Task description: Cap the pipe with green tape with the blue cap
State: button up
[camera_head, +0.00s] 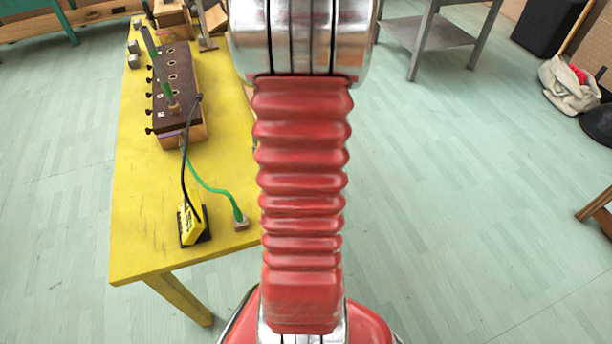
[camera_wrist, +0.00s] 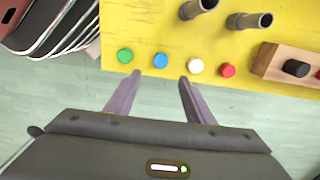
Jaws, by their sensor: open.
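The blue cap (camera_wrist: 161,60) lies on the yellow table near its edge, in a row of small round caps in the wrist view. My gripper (camera_wrist: 159,78) is open and empty, its two purple fingertips just short of the blue cap in the picture, one to each side. In the head view, a slim pipe with a green stretch (camera_head: 161,72) rises from a dark-topped box; it is probably the green-taped pipe. Two grey pipes (camera_wrist: 198,8) show at the top of the wrist view, with no green visible on them. My arm hides part of the table.
A green cap (camera_wrist: 125,55), a white cap (camera_wrist: 195,66) and a red cap (camera_wrist: 228,70) flank the blue one. A wooden block with knobs (camera_wrist: 268,60) lies at right. The dark-topped box (camera_head: 180,75), a yellow device (camera_head: 190,222) and cables occupy the yellow table (camera_head: 145,200).

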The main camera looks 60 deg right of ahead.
notch_tip(320, 180, down, 6)
jog(key=shift+r, duration=0.15)
dwell(0.3)
jog(key=shift+w+a+f, duration=0.1)
jog(key=shift+f, duration=1.2)
jog(key=shift+w+f, duration=0.1)
jog(key=shift+f, duration=1.2)
jog(key=shift+c, duration=0.5)
jog(key=c, duration=1)
jog(key=shift+c, duration=0.2)
notch_tip(320, 180, up, 10)
